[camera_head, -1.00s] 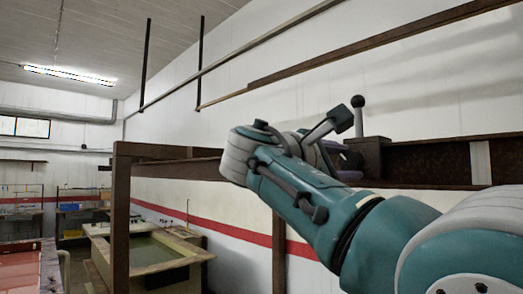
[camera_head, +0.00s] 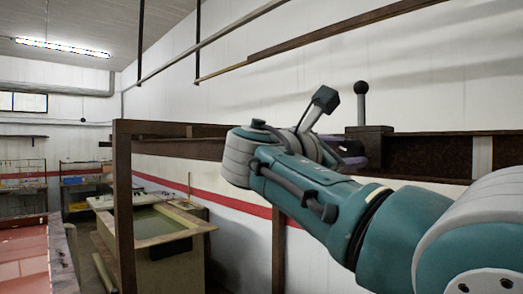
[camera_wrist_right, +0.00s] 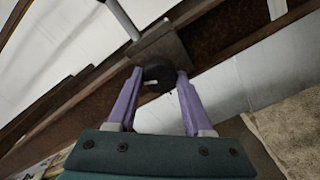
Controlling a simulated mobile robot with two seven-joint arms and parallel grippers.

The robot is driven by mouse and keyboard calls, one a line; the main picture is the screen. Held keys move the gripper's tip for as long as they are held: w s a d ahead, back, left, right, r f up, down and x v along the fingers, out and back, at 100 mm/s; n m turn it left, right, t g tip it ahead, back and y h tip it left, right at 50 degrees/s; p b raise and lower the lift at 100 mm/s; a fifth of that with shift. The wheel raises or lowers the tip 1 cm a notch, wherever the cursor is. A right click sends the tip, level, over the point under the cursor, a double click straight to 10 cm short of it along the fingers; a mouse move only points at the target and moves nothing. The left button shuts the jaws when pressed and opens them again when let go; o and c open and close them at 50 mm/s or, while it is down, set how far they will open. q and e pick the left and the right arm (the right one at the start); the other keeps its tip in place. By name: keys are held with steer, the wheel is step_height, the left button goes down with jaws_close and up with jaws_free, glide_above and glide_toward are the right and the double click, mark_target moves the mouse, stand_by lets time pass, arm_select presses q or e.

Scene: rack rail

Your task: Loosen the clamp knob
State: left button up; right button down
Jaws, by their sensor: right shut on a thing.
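The clamp is a dark block (camera_head: 370,145) on the brown rack rail (camera_head: 430,158), with an upright post ending in a black ball (camera_head: 361,88). In the right wrist view the clamp block (camera_wrist_right: 163,47) sits on the rail, and its round black knob (camera_wrist_right: 158,76), with a small pale mark, faces the camera. My right gripper (camera_wrist_right: 160,80) has its purple fingers shut on the knob, one on each side. In the head view the purple of the right gripper (camera_head: 352,162) shows beside the block; the knob is hidden there. My left gripper is not in view.
A brown upright post (camera_head: 123,205) carries the rail's left end. A vat-like tub (camera_head: 160,245) stands behind it, and a red-topped table (camera_head: 25,262) is at the lower left. A white wall with a red stripe lies close behind the rail.

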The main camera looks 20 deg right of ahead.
steer(key=shift+d+f, duration=0.1)
steer(key=shift+c, duration=1.5)
jaws_free()
steer(key=b+v, duration=0.7)
steer(key=v, duration=0.3)
